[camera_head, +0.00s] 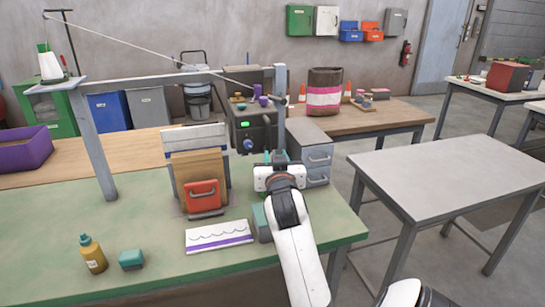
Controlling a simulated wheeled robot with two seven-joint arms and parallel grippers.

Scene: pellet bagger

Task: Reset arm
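My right arm reaches in from the bottom of the head view, over the right part of the green-topped bench (120,215). Its gripper (277,157) points away from me, in front of the dark machine (247,138) with a green light and a blue knob. The fingertips are small and overlap the machine and a grey drawer unit (312,152), so I cannot tell whether they are open or shut, or whether they touch anything. No held object can be made out. My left gripper is not in view.
A metal frame (95,140) rises behind. The grey table (450,175) at right is bare.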

